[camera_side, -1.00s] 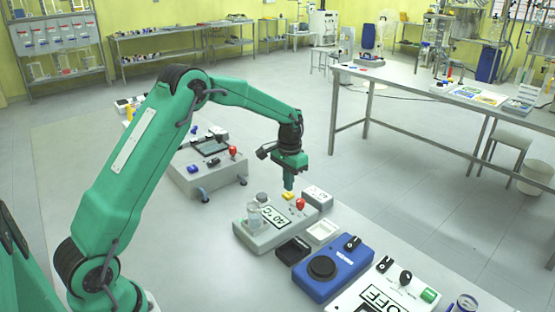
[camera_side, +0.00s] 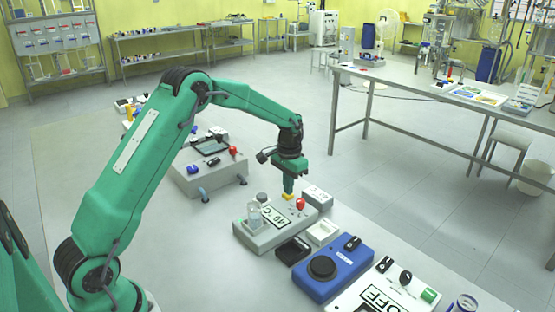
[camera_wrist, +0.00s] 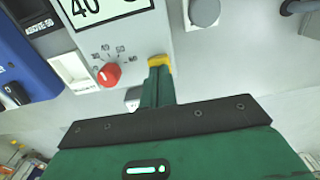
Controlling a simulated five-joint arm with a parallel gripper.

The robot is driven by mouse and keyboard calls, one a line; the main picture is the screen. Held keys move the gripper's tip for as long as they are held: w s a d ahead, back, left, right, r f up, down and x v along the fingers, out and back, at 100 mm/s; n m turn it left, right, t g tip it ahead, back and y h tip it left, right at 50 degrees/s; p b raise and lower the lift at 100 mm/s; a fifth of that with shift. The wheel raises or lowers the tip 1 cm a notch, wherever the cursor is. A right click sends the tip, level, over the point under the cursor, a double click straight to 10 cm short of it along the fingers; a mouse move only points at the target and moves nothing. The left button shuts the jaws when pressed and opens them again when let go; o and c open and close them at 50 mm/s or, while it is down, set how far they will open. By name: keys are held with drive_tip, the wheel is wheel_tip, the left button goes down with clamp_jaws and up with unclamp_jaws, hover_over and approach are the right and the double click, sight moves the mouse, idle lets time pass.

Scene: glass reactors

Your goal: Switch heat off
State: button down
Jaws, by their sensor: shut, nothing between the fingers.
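The grey heating unit (camera_side: 246,236) has a label reading 40 °C (camera_side: 276,215), a red knob (camera_side: 300,204) and a small yellow part (camera_side: 287,196) at its far edge. In the wrist view the red knob (camera_wrist: 109,75) sits among printed numbers, with part of the label (camera_wrist: 104,8) above it. My gripper (camera_side: 288,188) points down over the yellow part, just behind the knob. In the wrist view my shut gripper (camera_wrist: 158,82) ends at the yellow part (camera_wrist: 160,61) and partly covers it. Whether they touch is unclear. It holds nothing.
A grey box (camera_side: 317,197) lies close on the right. Another grey device (camera_side: 213,174) stands behind.

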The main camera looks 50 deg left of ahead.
drive_tip(key=shift+f, duration=0.4)
drive_tip(key=shift+r, duration=1.05)
drive_tip(key=shift+r, duration=0.1)
drive_tip(key=shift+r, duration=2.35)
drive_tip(key=shift+r, duration=0.1)
